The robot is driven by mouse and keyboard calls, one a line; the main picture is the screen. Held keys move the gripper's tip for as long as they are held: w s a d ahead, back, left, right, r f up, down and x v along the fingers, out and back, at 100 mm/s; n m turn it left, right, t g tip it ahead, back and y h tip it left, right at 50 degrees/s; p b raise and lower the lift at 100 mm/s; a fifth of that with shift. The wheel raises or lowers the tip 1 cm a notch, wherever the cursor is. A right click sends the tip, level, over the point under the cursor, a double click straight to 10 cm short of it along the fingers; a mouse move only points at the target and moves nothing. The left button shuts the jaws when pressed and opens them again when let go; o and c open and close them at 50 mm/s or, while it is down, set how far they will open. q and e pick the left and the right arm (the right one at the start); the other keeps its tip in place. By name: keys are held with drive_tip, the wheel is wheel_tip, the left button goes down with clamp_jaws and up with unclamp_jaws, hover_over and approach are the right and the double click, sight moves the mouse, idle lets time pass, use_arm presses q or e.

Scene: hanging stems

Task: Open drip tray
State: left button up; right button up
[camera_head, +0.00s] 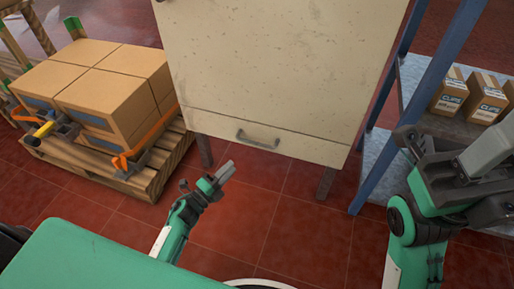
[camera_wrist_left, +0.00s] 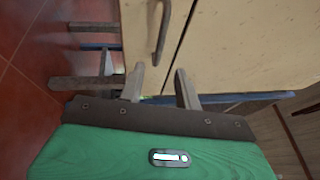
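The drip tray (camera_head: 300,146) is the shallow cream drawer front at the bottom of a cream cabinet (camera_head: 290,60). It looks closed, flush under the cabinet with a thin seam above it. Its grey bar handle (camera_head: 258,140) is on the front. My left gripper (camera_head: 227,171) is below and a little left of the handle, apart from it. In the left wrist view its two fingers (camera_wrist_left: 160,85) are spread with nothing between them, and the handle (camera_wrist_left: 160,27) shows beyond their tips. My right gripper (camera_head: 455,165) is at the right, dark and partly cut off; its fingers are unclear.
Cardboard boxes (camera_head: 105,85) are strapped on a wooden pallet (camera_head: 150,178) at the left. A blue-framed shelf (camera_head: 375,165) with small boxes (camera_head: 484,98) stands at the right, near my right arm. Red tiled floor (camera_head: 290,215) below and before the cabinet is clear.

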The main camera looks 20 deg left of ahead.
sight(255, 142)
use_arm(q)
drive_tip(key=b+x, duration=0.3)
drive_tip(key=x, duration=1)
drive_tip(key=shift+w+d+r+b, duration=0.1)
drive_tip(key=shift+w+b, duration=0.2)
drive_tip(key=shift+b, duration=0.05)
clamp_jaws()
